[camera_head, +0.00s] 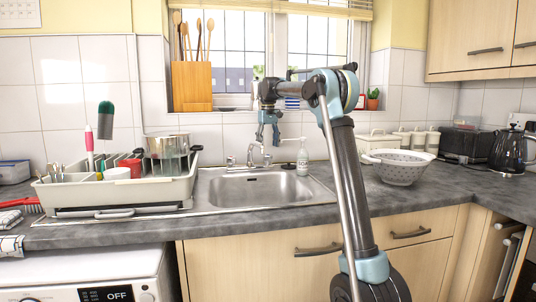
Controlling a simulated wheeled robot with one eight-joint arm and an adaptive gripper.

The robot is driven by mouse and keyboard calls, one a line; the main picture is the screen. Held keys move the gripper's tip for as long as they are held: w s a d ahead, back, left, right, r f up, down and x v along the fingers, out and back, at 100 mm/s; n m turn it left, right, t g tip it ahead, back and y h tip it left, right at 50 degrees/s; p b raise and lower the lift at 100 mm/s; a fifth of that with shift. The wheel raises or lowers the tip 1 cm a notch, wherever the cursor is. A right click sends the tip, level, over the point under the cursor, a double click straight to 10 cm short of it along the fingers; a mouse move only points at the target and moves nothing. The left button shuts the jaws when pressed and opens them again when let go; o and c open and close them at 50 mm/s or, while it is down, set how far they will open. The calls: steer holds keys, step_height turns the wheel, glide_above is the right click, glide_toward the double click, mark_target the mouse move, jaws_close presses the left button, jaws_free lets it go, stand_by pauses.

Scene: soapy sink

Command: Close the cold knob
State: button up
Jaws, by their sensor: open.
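The tap (256,156) stands at the back edge of the steel sink (262,187), with its knobs beside the spout. They are small, and I cannot tell which is the cold knob or how far it is turned. No stream of water is clearly visible. My gripper (268,138) points down above the right side of the tap, open and with nothing seen between its fingers. I cannot tell whether it touches the tap. My arm rises in front of the counter and bends over toward the window.
A soap bottle (303,160) stands right of the tap. A dish rack (118,193) with pots and utensils fills the counter at left. A white colander (399,166) and a kettle (508,150) stand at right. A utensil block (191,86) stands on the window sill.

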step_height(320, 180, up, 6)
stand_by(0.4)
steer(key=shift+r, duration=0.1)
